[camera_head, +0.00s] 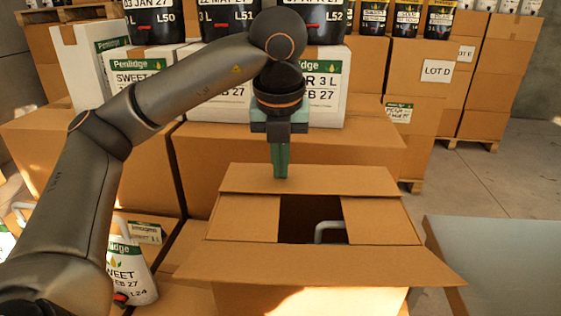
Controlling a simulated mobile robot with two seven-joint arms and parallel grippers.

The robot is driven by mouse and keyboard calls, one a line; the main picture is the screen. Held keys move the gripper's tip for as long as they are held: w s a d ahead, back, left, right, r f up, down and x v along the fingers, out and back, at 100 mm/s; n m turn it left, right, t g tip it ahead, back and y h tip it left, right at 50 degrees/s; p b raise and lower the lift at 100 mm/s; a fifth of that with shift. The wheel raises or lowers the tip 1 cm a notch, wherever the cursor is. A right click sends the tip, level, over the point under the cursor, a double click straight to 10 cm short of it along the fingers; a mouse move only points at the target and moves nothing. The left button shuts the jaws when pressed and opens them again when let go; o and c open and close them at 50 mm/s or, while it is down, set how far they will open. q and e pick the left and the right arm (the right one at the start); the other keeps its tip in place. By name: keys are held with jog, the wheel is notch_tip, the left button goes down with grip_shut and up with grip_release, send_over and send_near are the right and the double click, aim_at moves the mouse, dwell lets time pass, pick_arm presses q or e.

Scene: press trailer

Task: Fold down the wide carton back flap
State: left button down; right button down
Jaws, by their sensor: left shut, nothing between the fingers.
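The wide carton (310,300) stands open in the lower middle of the head view. Its back flap (340,182) is raised at the far side, and I cannot tell its exact tilt. Its left side flap (240,217) and right side flap (380,220) are folded inward, leaving a dark gap between them. Its front flap (330,265) sticks out towards me. A grey handle (328,226) shows in the gap. My left gripper (281,175) points down, shut and empty. Its fingertips overlap the back flap's upper edge; I cannot tell whether they touch it. My right gripper is out of view.
Large cartons (295,150) stand right behind the wide carton, with white labelled boxes (330,85) and black containers (327,25) on top. A white jug (130,270) stands at left. A grey surface (500,260) lies at right. Stacked cartons (485,90) stand on pallets behind.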

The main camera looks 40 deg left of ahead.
pick_arm(q)
jog(key=w+a+p+v, duration=0.2)
jog(key=p+v, duration=0.6)
jog(key=v, duration=0.6)
jog(key=shift+w+r, duration=0.35)
jog(key=shift+r, duration=0.15)
jog(key=shift+d, duration=0.1)
